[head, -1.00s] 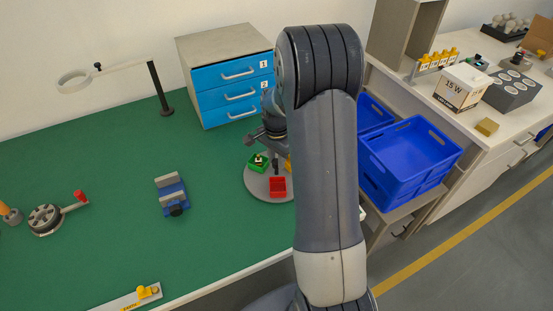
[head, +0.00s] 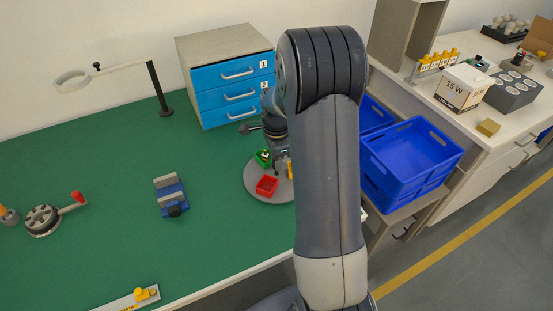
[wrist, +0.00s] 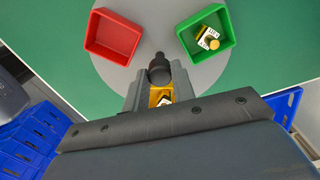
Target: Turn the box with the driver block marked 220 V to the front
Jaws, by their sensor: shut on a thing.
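The round grey turntable (head: 252,183) stands at the right end of the green bench. It bears a red box (head: 266,186), a green box (head: 263,158) and a yellow box (head: 290,168) mostly hidden by my arm. In the wrist view, the red box (wrist: 113,38) looks empty. The green box (wrist: 228,45) holds a block with a white label and a brass-coloured top; I cannot read its marking. The yellow box (wrist: 162,97) is partly hidden by my gripper and shows a white-labelled piece. My gripper (wrist: 159,76) is shut on the black knob (wrist: 159,62) between the boxes.
A blue drawer unit (head: 228,90) stands behind the turntable. A blue vice (head: 171,196) and a hand wheel (head: 42,219) are left on the bench. Blue crates (head: 410,155) are right of my arm. Bench between vice and turntable is clear.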

